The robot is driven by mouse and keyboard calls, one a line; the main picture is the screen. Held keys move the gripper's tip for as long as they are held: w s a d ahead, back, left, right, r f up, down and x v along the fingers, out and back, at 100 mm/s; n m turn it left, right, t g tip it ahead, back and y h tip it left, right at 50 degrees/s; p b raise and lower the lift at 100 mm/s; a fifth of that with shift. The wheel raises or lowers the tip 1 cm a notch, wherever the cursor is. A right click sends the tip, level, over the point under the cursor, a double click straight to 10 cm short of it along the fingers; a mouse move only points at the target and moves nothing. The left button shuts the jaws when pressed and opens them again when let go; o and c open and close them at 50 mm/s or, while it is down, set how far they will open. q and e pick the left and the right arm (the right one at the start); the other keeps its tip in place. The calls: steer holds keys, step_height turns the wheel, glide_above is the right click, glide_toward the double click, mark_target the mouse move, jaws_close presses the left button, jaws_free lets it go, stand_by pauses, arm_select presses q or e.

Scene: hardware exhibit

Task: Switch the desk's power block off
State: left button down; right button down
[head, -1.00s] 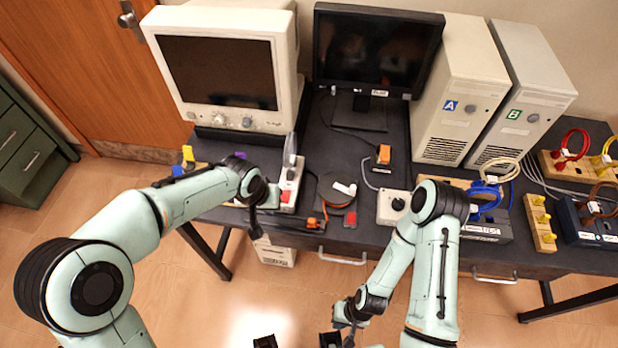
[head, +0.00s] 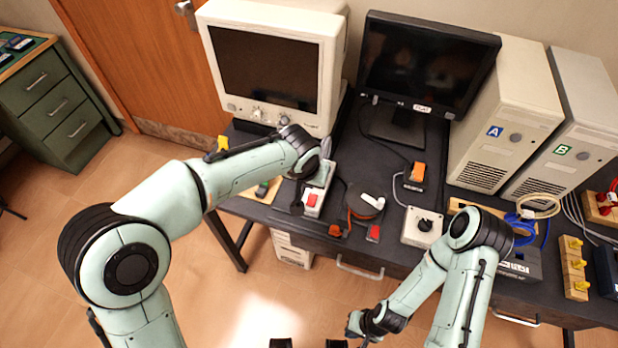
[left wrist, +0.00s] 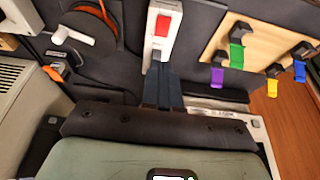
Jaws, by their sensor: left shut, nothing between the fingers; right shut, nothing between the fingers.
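The power block is a pale strip (head: 318,196) on the desk in front of the beige monitor, with a red rocker switch (head: 312,201) near its front end. In the left wrist view the red switch (left wrist: 162,25) lies just beyond my fingertips, on the strip. My left gripper (left wrist: 162,68) is shut and empty, over the strip behind the switch. I cannot tell whether it touches the strip. In the head view my left wrist hides part of the strip. My right gripper (head: 354,332) is shut and empty, low in front of the desk.
A hook board (left wrist: 250,40) with coloured hooks lies beside the strip. A cable reel (head: 366,198) and a grey box with a black knob (head: 422,227) lie to its right. The beige monitor (head: 270,65) stands close behind. Floor in front is open.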

mark_target(313, 195)
arm_select(q)
steer(key=x, duration=1)
steer(key=shift+s+f, duration=0.1)
steer(key=shift+s, duration=0.25)
steer(key=shift+a, duration=0.1)
